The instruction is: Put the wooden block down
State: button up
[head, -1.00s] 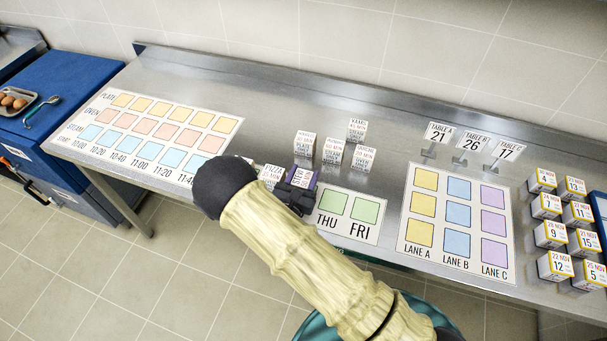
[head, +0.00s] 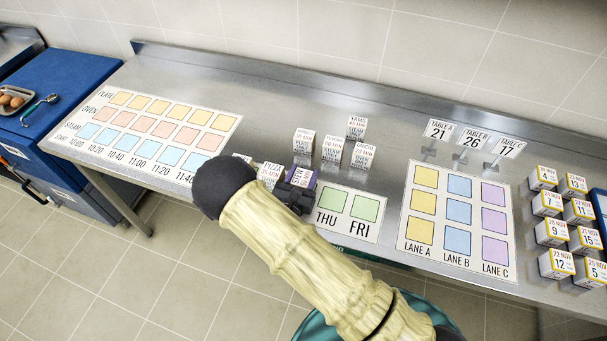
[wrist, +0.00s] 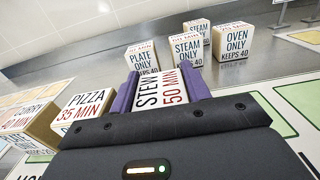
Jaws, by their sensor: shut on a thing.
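The wooden block with a white label reading STEW 50 MIN (wrist: 160,91) is between the purple fingers of my gripper (wrist: 166,88) in the wrist view. My gripper is shut on it. In the head view the block (head: 301,175) shows at the front of the steel counter, left of the THU and FRI card (head: 347,211), partly hidden by my gripper. I cannot tell whether its underside touches the counter. A PIZZA 35 MIN block (wrist: 85,107) stands close to the left of my gripper.
Several labelled blocks stand behind the gripper, such as the OVEN ONLY block (wrist: 231,42) and the PLATE ONLY block (wrist: 143,57). The time chart (head: 150,130) lies left, the lane chart (head: 408,213) right. Dated blocks (head: 548,205) stand far right. Bare counter (head: 260,100) lies behind.

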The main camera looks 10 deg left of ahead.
jog(key=shift+f, duration=0.15)
jog(key=o, duration=1.1)
jog(key=shift+o, duration=0.2)
jog(key=shift+s, duration=0.1)
jog(key=s+a+b, duration=0.1)
jog(key=s+b, duration=0.3)
jog(key=s, duration=1.3)
jog(key=shift+a, duration=0.15)
jog(key=shift+s, duration=0.1)
